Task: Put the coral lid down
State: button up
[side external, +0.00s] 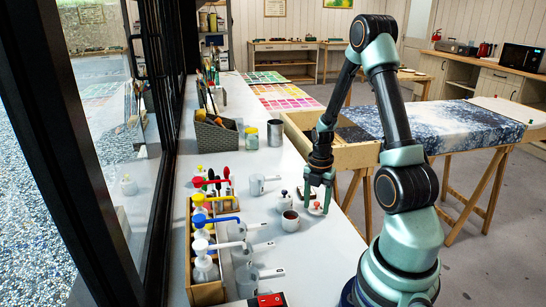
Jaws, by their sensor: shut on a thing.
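The coral lid (317,209) has a small coral knob on a pale disc. It is low over the right part of the pale table, near its edge. My gripper (317,204) points down with a finger on each side of the lid's knob and is shut on it. I cannot tell whether the disc touches the surface below.
A small open pot (290,221) with dark contents stands left of and nearer than the lid. Handled cups (257,185) and a wooden crate of pump bottles (206,291) stand further left. A grey tin (276,133) stands behind.

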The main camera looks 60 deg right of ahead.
aim_at(316, 203)
jog(key=o, duration=1.3)
jog(key=shift+f, duration=0.1)
notch_tip(316, 203, up, 11)
jog(key=w+a+r+m+t, duration=0.1)
jog(key=a+r+m+t, duration=0.1)
jog(key=a+r+m, duration=0.2)
jog(key=w+a+r+m+t, duration=0.1)
jog(key=a+r+m, duration=0.4)
jog(key=a+m, duration=0.3)
jog(key=w+a+r+m+t, duration=0.1)
jog(key=a+r+m, duration=0.3)
jog(key=a, duration=0.9)
jog(key=shift+w+r+m+t, duration=0.2)
jog(key=shift+m+t, duration=0.6)
jog(key=shift+m, duration=0.2)
jog(key=shift+d, duration=0.1)
